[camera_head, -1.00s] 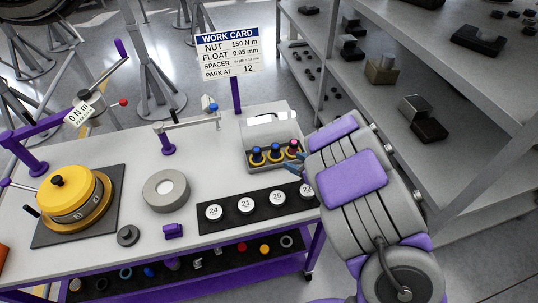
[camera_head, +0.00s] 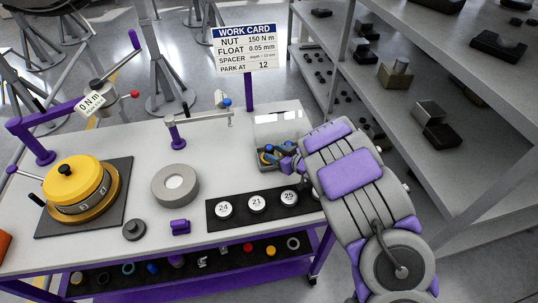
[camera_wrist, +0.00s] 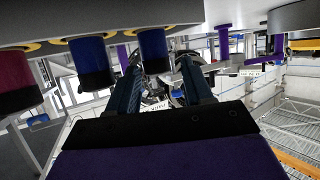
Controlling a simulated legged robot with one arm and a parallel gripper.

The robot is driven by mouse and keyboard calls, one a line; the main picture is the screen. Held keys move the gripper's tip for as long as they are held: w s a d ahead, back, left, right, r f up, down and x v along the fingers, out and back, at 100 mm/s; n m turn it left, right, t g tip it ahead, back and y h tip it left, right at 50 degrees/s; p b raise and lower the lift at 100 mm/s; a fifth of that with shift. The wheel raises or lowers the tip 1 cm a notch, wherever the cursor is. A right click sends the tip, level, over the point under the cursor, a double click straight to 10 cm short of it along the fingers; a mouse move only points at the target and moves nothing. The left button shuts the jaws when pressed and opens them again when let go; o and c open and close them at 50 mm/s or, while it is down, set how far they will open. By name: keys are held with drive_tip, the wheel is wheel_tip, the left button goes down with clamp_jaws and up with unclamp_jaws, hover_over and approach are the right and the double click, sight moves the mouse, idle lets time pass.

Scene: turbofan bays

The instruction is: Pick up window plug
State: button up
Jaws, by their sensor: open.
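A grey box (camera_head: 280,122) stands at the back right of the bench, with coloured plugs in yellow rings on its front. In the wrist view there are two blue plugs, one (camera_wrist: 92,62) left of my fingers and one (camera_wrist: 153,50) nearest the fingertips, plus a dark red plug (camera_wrist: 15,82) at the left edge. No label shows which one is the window plug. My gripper (camera_head: 285,157) is at the box front and hides part of the plugs. In the wrist view my gripper (camera_wrist: 160,72) is open, its fingers around the nearest blue plug's line; contact cannot be told.
A black strip with numbered white discs (camera_head: 257,203) lies just in front of the box. A grey ring (camera_head: 175,185), a purple block (camera_head: 180,227) and a yellow-topped fixture (camera_head: 75,180) are further left. The work card (camera_head: 246,49) stands behind; metal shelves (camera_head: 460,120) are on the right.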

sight(270, 150)
drive_tip(key=x, duration=0.2)
drive_tip(key=b+x, duration=0.1)
drive_tip(key=shift+w+f, duration=0.35)
drive_tip(key=shift+w+f+b, duration=0.1)
drive_tip(key=shift+w+b, duration=0.2)
drive_tip(key=shift+w, duration=0.05)
drive_tip(key=shift+a, duration=0.35)
drive_tip(key=shift+c, duration=0.8)
drive_tip(key=shift+a, duration=0.25)
drive_tip(key=c, duration=0.3)
drive_tip(key=shift+d, duration=0.2)
drive_tip(key=c, duration=0.3)
drive_tip(key=shift+d, duration=0.15)
